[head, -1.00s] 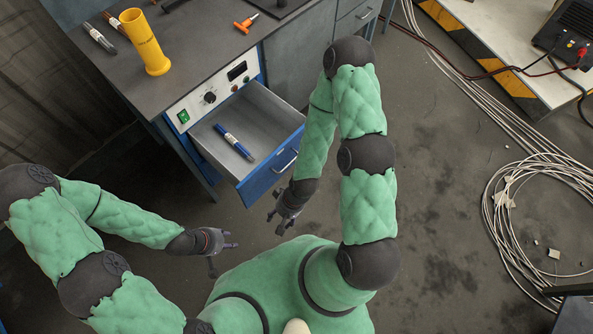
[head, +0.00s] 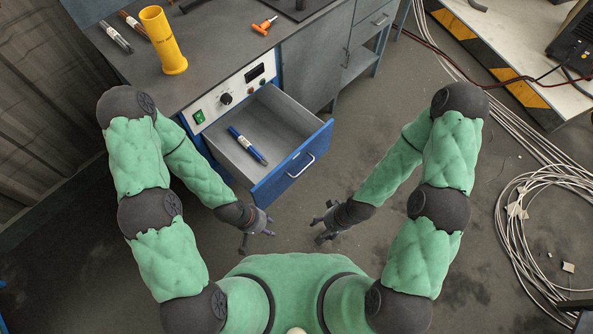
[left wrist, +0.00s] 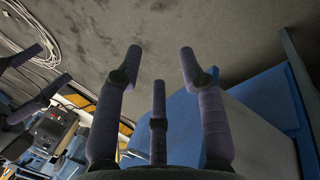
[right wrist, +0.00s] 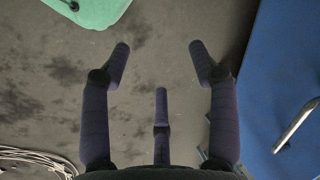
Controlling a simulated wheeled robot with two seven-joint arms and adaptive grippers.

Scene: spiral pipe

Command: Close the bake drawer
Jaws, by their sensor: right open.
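The bake drawer (head: 291,168) is pulled open from the grey workbench, with a blue front and a silver handle (head: 301,166). A blue pen-like item (head: 247,146) lies inside it. My left gripper (head: 262,232) is open and empty, just in front of the drawer's left front corner. My right gripper (head: 318,229) is open and empty, lower right of the drawer front and apart from it. In the right wrist view the blue front (right wrist: 285,75) and its handle (right wrist: 297,125) stand at the right. In the left wrist view blue drawer surfaces (left wrist: 265,95) show beyond the fingers.
A yellow cylinder (head: 163,42), pens (head: 116,37) and an orange-handled tool (head: 264,26) are on the bench. A control panel (head: 232,95) sits above the drawer. Cables (head: 530,200) lie on the floor at right. The floor before the drawer is clear.

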